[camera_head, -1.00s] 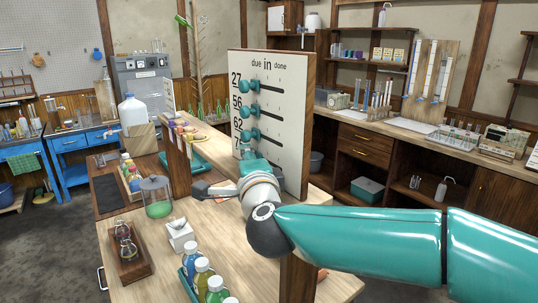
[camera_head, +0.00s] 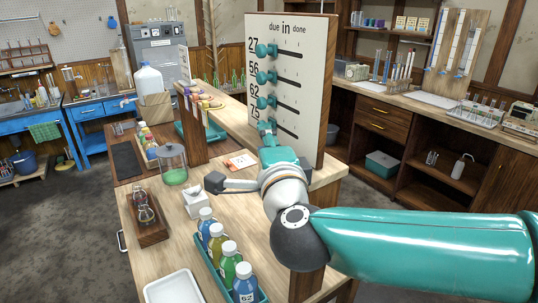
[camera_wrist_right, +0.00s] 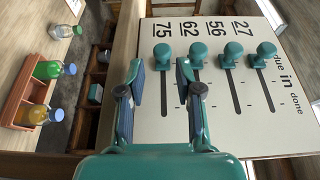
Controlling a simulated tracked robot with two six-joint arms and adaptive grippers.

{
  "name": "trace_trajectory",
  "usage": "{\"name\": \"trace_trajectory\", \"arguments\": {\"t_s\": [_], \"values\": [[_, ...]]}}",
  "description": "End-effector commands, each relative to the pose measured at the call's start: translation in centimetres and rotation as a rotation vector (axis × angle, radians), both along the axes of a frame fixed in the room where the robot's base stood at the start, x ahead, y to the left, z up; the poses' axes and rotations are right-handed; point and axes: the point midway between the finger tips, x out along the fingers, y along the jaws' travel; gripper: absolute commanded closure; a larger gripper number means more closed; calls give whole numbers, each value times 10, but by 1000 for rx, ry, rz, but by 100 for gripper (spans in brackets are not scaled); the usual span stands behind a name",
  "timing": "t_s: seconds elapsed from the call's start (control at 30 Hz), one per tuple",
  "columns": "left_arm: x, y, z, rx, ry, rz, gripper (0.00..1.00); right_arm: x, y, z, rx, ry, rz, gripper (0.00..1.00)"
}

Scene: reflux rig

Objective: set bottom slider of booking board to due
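The booking board (camera_head: 309,75) is a white upright panel with rows 27, 56, 62 and 75 and the words due, in, done. Each row has a dark slot and a teal knob. All the knobs sit near the due end of their slots. The bottom slider's knob (camera_wrist_right: 162,55), row 75, shows in the right wrist view. My right gripper (camera_wrist_right: 161,70) is open there, one finger on each side of that knob; I cannot tell whether they touch it. In the head view the right gripper (camera_head: 270,140) reaches the board's lower left and partly covers the bottom row. My left gripper is not in view.
The board stands on a wooden bench (camera_head: 180,235).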

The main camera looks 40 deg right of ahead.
Motion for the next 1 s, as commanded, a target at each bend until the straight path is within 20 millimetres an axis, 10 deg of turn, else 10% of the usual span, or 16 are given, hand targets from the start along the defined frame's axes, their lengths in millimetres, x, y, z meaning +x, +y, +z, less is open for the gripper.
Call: {"name": "trace_trajectory", "arguments": {"t_s": [0.33,1.0], "values": [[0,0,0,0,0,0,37,-38,24,-1,0,1,8,65],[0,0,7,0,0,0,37,-40,26,7,0,2,9,65]]}}
